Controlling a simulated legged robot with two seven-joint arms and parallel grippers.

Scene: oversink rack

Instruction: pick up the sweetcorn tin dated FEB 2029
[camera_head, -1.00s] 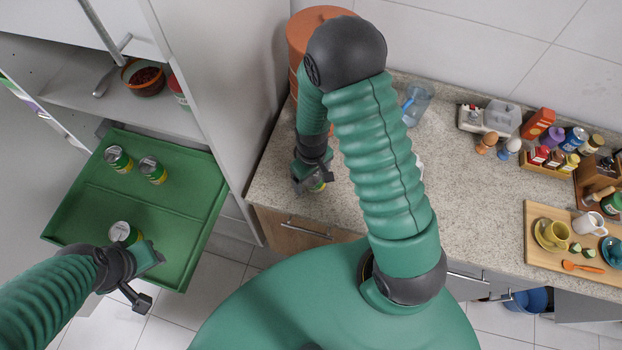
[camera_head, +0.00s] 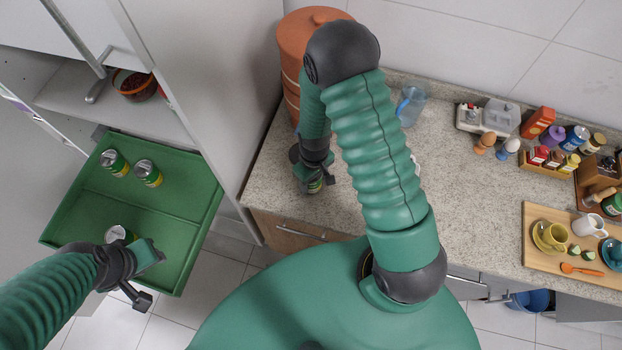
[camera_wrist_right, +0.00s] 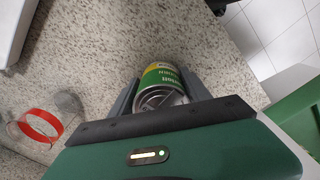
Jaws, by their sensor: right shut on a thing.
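A green and yellow sweetcorn tin (camera_wrist_right: 162,88) is between the fingers of my right gripper (camera_wrist_right: 157,95) in the right wrist view. The gripper is shut on it, over the counter. In the head view this tin (camera_head: 315,187) shows just below my right gripper (camera_head: 315,178). Its date cannot be read. Two similar tins (camera_head: 114,162) (camera_head: 148,172) stand in the green pull-out tray (camera_head: 185,218). A third tin (camera_head: 117,233) there is partly hidden by my left gripper (camera_head: 148,277), which is open and empty above the tray's front. No dates are legible there.
A terracotta crock (camera_head: 310,35) stands behind my right arm, with a clear blue jug (camera_head: 411,104) to the right. A wooden board (camera_head: 535,270) with cups and several jars occupy the counter's right. The tall cabinet side (camera_head: 200,80) separates the tray from the counter.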

